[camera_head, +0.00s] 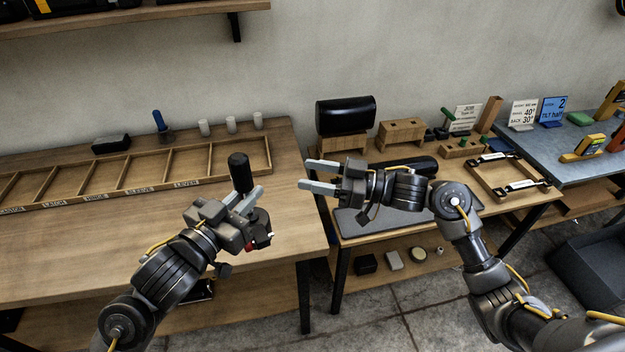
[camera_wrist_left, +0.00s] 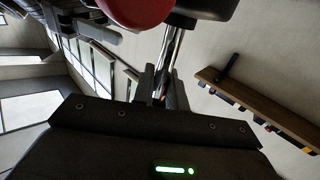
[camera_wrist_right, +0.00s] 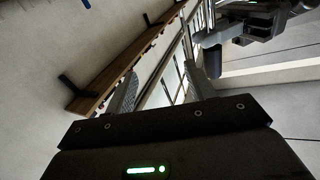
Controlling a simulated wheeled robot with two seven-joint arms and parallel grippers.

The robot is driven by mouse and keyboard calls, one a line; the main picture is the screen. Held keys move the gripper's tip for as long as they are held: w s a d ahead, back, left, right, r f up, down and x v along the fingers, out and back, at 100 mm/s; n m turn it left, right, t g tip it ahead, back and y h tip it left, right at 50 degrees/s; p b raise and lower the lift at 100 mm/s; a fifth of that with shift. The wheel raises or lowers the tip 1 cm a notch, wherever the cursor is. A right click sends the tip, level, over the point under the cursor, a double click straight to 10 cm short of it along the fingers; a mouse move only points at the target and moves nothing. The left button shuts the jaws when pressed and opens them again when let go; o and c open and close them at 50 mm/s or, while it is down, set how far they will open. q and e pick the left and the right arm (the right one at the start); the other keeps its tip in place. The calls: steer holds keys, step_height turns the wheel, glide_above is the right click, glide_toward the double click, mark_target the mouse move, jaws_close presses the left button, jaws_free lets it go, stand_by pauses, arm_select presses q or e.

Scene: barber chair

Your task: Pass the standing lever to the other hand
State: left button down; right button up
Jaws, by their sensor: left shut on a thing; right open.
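The lever has a black cylindrical grip (camera_head: 239,172) that stands upright above my left gripper (camera_head: 246,198). My left gripper is shut on the lever. A red end (camera_head: 250,247) shows below the fingers. In the left wrist view its metal rod (camera_wrist_left: 170,60) runs up between the fingers, with the red part (camera_wrist_left: 135,8) and a black part (camera_wrist_left: 205,8) close to the camera. My right gripper (camera_head: 312,175) is open and empty, fingers pointing left, to the right of the lever and apart from it. The right wrist view shows its spread fingers (camera_wrist_right: 163,90).
A wooden divided tray (camera_head: 120,175) lies on the left bench (camera_head: 100,250). A blue-handled tool (camera_head: 159,121) and white cylinders (camera_head: 231,125) stand behind it. The right bench holds a black roll (camera_head: 345,115), a wooden block (camera_head: 402,133) and a frame (camera_head: 508,178). A gap separates the benches.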

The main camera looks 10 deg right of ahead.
mark_target(244, 182)
arm_select(q)
steer(key=shift+r, duration=0.1)
arm_select(e)
steer(key=s+a+r+n+g, duration=0.25)
steer(key=s+r+g, duration=0.2)
steer(key=s, duration=0.25)
steer(key=shift+n+t, duration=0.45)
steer(key=w+a, duration=0.1)
steer(key=a, duration=0.2)
steer(key=w+a, duration=0.1)
steer(key=a, duration=0.7)
steer(key=shift+w+a+r, duration=0.1)
steer(key=shift+w+a, duration=0.15)
steer(key=shift+w, duration=0.15)
jaws_close()
arm_select(q)
steer(key=c, duration=1.3)
jaws_free()
steer(key=shift+c, duration=0.2)
arm_select(e)
steer(key=shift+r, duration=0.1)
